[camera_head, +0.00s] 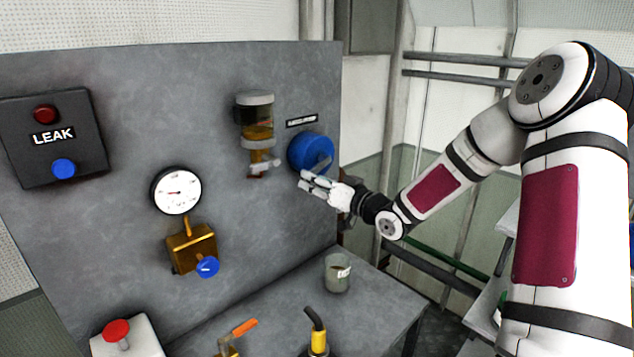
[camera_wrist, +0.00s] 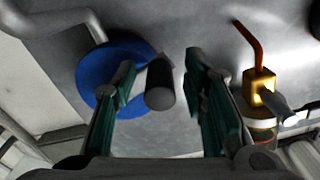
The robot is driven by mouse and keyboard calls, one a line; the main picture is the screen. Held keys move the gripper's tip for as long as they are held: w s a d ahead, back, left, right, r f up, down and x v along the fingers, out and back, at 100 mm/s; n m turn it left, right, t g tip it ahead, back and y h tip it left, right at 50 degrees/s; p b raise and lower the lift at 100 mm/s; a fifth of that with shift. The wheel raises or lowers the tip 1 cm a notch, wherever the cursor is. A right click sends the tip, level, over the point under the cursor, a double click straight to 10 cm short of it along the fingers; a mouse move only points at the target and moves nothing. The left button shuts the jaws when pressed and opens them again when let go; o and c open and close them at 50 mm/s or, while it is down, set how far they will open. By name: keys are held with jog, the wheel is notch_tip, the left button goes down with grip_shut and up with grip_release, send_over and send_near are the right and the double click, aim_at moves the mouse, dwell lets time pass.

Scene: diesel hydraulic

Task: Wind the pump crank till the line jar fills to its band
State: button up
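The pump crank is a blue disc (camera_head: 311,152) on the grey panel, with a dark grey cylindrical handle (camera_wrist: 160,86) standing off it. My gripper (camera_head: 306,180) is in front of the lower part of the disc. In the wrist view its fingers (camera_wrist: 160,75) are apart, with the handle's end between them; gaps show on both sides. A clear jar (camera_head: 257,131) hangs on the panel left of the crank, with amber liquid in its lower part and pale collars. A glass beaker (camera_head: 337,274) with a white label stands on the bench. Which vessel is the line jar is unmarked.
Left on the panel are a LEAK box (camera_head: 52,140), a gauge (camera_head: 177,191) and a brass valve with a blue knob (camera_head: 207,267). A red button (camera_head: 117,331), an orange-handled valve (camera_head: 243,328) and a yellow-black fitting (camera_head: 317,335) are at the bench front. Rails (camera_head: 460,57) run behind my arm.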

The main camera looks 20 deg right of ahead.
aim_at(316, 169)
jog(key=shift+c, duration=0.6)
grip_shut()
jog(key=shift+r, duration=0.1)
jog(key=r+m+p, duration=0.1)
jog(key=p, duration=0.1)
jog(key=r+m+p, duration=0.1)
jog(key=p, duration=0.1)
jog(key=shift+s+a+m, duration=0.2)
jog(key=shift+s+m, duration=0.05)
jog(key=shift+m, duration=0.15)
jog(key=shift+r+m+p, duration=0.7)
jog(key=shift+m+p, duration=0.3)
jog(key=shift+w+d+r+m+p, duration=0.15)
jog(key=shift+r+m+p, duration=0.4)
jog(key=shift+m, duration=0.45)
